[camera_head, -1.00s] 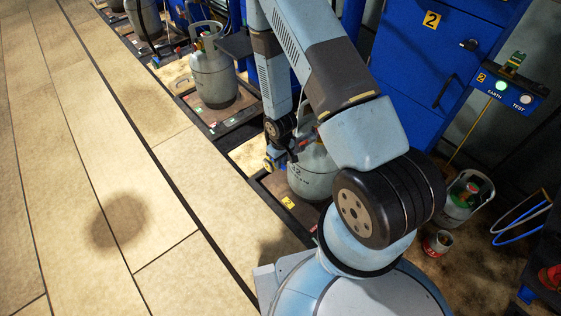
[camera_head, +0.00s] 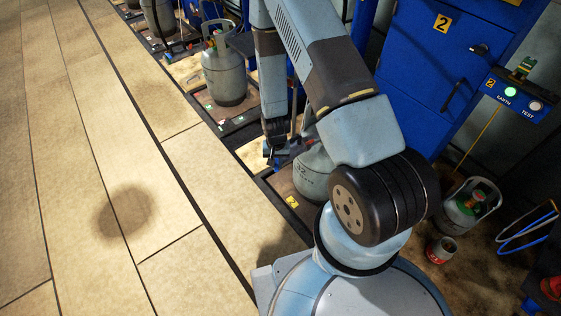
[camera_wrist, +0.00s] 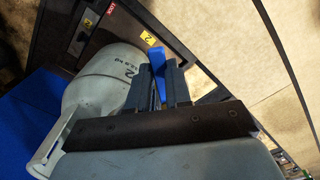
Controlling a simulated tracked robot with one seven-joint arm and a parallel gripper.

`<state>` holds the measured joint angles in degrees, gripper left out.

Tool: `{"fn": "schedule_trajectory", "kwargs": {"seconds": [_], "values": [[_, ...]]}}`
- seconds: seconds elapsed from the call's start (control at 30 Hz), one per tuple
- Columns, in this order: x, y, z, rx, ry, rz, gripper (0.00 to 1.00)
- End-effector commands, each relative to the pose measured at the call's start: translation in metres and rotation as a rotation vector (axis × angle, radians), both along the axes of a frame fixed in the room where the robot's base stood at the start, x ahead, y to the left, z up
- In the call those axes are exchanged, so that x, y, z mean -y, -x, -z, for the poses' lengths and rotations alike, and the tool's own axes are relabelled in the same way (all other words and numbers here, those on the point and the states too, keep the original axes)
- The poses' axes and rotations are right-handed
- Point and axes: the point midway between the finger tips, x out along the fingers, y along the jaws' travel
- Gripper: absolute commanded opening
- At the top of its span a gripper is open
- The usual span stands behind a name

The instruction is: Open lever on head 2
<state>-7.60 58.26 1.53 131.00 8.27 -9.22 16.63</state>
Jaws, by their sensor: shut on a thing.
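My gripper (camera_head: 274,158) is beside the upper left of a grey gas cylinder (camera_head: 312,180) on the scale marked 2. In the wrist view, my gripper's dark fingers (camera_wrist: 162,82) are closed around a blue lever (camera_wrist: 155,58), which sticks up between them. The same grey cylinder (camera_wrist: 112,72) is left of the fingers in that view. What the lever is fixed to is hidden behind the fingers and my wrist. In the head view my arm covers part of the cylinder.
A second grey cylinder (camera_head: 226,75) stands on a scale further back. A blue cabinet (camera_head: 440,75) marked 2 is at the right. A small cylinder (camera_head: 468,205) and a red can (camera_head: 440,250) are on the floor right of my arm. The tiled floor (camera_head: 90,130) at left is clear.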

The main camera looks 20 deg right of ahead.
Motion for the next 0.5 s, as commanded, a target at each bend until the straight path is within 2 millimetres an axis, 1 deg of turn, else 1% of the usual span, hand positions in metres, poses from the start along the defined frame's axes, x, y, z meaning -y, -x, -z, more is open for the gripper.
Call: {"fn": "schedule_trajectory", "kwargs": {"seconds": [0.5], "values": [[-0.023,-0.018,-0.001,0.008,-0.002,0.489,0.0]]}}
